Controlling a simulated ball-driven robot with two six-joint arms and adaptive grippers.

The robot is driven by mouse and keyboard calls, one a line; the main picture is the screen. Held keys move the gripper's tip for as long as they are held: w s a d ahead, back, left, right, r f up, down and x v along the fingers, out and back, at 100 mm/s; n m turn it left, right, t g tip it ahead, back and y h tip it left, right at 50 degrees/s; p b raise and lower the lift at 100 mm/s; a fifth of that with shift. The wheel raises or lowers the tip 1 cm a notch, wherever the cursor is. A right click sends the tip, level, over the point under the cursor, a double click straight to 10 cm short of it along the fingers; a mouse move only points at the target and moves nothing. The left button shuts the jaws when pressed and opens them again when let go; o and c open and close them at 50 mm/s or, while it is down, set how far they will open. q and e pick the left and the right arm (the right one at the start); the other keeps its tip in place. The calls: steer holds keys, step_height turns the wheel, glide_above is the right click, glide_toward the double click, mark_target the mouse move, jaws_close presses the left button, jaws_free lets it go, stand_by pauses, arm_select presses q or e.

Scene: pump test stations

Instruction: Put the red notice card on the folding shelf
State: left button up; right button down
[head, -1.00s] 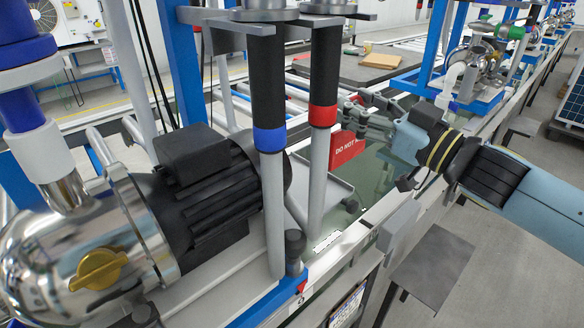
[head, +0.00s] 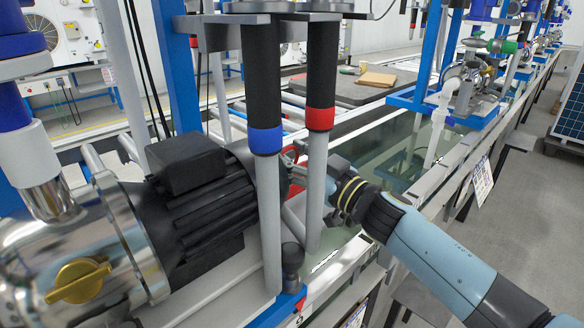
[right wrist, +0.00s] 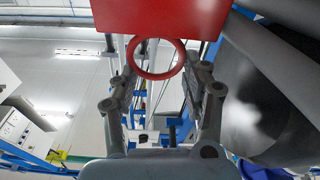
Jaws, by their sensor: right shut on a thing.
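The red notice card (right wrist: 160,14) fills the top middle of the right wrist view, with a red ring (right wrist: 156,74) below it. My right gripper (right wrist: 163,72) is shut on the card at this ring. In the head view, my right gripper (head: 297,163) reaches behind the red-banded upright pipe, beside the black motor. There only a small red part of the card (head: 290,154) shows; the rest is hidden by the pipes. A grey flat panel (head: 417,297), perhaps the folding shelf, shows partly below my right arm. My left gripper is not in view.
The black pump motor (head: 205,190) and two upright pipes with blue (head: 267,140) and red (head: 320,119) bands crowd the gripper. A clear tank (head: 400,165) lies behind my arm. The grey floor at right has free room.

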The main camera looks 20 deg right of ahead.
steer(key=shift+f, duration=0.4)
steer(key=c, duration=0.6)
jaws_free()
steer(key=shift+f, duration=0.15)
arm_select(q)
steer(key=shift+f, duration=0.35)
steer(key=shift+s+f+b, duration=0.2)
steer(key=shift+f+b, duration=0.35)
arm_select(e)
steer(key=v, duration=1.2)
